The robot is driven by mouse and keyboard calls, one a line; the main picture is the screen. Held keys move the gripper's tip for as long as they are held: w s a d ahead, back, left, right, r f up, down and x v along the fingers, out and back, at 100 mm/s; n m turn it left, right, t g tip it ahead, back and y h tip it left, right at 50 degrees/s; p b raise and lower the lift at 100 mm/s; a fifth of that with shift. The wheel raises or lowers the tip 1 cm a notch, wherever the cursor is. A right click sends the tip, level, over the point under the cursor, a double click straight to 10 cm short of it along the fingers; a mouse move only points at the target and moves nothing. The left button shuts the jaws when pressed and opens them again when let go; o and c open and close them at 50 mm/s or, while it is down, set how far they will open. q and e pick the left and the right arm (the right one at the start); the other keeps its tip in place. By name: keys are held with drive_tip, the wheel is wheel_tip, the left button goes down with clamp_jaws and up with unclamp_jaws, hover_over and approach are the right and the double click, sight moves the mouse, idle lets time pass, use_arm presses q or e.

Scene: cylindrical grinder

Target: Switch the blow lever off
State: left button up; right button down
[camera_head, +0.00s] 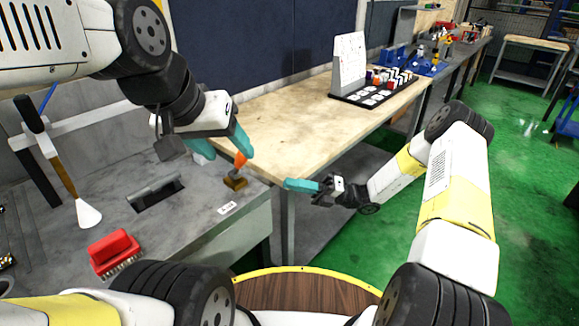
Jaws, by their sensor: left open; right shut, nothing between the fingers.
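The blow lever has an orange handle (240,159) that stands roughly upright on a small brass valve body (235,181). It sits near the right edge of the grey machine top, with a small white label (227,208) in front of it. My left gripper (229,156) is open, its teal fingers pointing down at the lever. One finger is right beside the orange handle and partly overlaps it in the picture; I cannot tell whether they touch. My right gripper (288,184) is shut and empty, to the right of the machine edge.
A wooden bench (290,125) behind carries a display board (349,62) and small parts. Green floor at right is open.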

approach(239, 163)
drive_tip(key=s+a, duration=0.1)
drive_tip(key=s, duration=0.2)
drive_tip(key=a, duration=0.1)
drive_tip(key=w+a+r, duration=0.1)
drive_tip(key=a+r, duration=0.1)
drive_tip(key=shift+w+a, duration=0.2)
drive_tip(key=shift+w, duration=0.2)
drive_tip(key=shift+r, duration=0.1)
